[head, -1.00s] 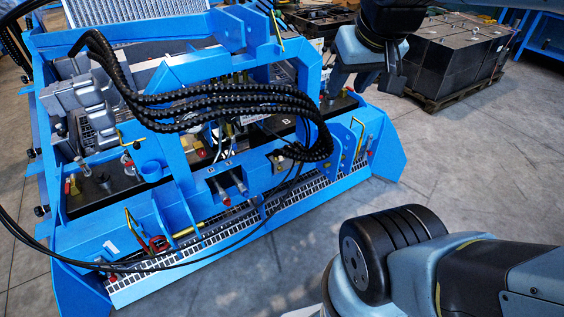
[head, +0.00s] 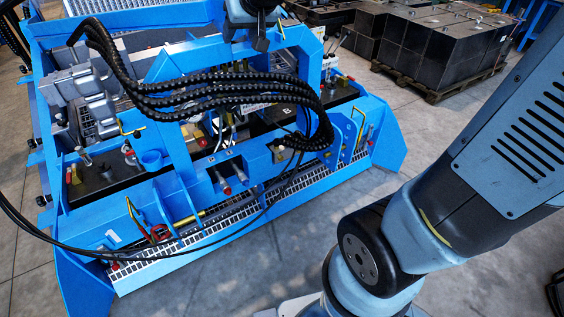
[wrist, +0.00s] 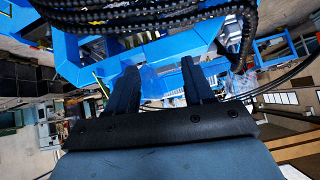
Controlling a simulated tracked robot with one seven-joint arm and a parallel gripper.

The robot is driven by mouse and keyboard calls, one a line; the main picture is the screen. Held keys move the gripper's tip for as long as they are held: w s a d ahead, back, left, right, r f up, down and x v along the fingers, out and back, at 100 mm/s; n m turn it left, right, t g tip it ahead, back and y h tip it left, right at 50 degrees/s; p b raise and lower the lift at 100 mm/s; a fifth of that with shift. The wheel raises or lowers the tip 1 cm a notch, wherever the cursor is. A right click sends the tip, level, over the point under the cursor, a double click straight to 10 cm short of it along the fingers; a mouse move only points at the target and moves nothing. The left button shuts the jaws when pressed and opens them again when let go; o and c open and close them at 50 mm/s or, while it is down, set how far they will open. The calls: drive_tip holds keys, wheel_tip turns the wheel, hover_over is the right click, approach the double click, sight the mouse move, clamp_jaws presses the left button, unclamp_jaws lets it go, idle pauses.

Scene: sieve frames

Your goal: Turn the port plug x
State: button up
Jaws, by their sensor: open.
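The blue machine frame (head: 105,232) stands at the left and centre of the head view. Two short cylindrical fittings with red tips (head: 226,189) stick out of its front panel, below black hoses. I cannot tell which fitting, if any, is port plug x. My gripper (head: 261,42) is at the top of the head view, over the back of the frame, partly cut off. In the wrist view my gripper (wrist: 159,64) has its two dark fingers spread apart with nothing held between them. Blue frame parts and hoses lie beyond the fingers.
Thick black ribbed hoses (head: 200,92) arch over the frame's middle. Thin black cables hang in front. Black boxes on a pallet (head: 440,45) stand at the back right. The floor between is clear.

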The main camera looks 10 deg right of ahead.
drive_tip(key=w+a+f+y, duration=0.2)
drive_tip(key=w+a+f, duration=0.1)
drive_tip(key=a, duration=0.7)
drive_tip(key=w+a+f+t+y, duration=0.15)
drive_tip(key=w+a+f, duration=0.25)
drive_tip(key=a, duration=0.7)
drive_tip(key=w+a+f+y, duration=0.3)
drive_tip(key=a, duration=0.7)
drive_tip(key=s+a+f+m+t, duration=0.1)
drive_tip(key=a+f, duration=0.5)
drive_tip(key=f, duration=0.3)
drive_tip(key=a+f+m, duration=0.2)
drive_tip(key=a+f, duration=0.4)
drive_tip(key=f, duration=0.2)
drive_tip(key=w+d+f+m+t+h, duration=0.1)
drive_tip(key=w+d+f+h, duration=0.1)
drive_tip(key=d+f, duration=0.5)
drive_tip(key=w+d+f+m+h, duration=0.1)
drive_tip(key=w+d+f+h, duration=0.3)
drive_tip(key=f, duration=0.6)
drive_tip(key=n+t+y, duration=0.2)
drive_tip(key=n+t, duration=0.3)
approach(282, 159)
drive_tip(key=x, duration=0.8)
drive_tip(key=shift+a+r, duration=0.1)
drive_tip(key=shift+r, duration=0.05)
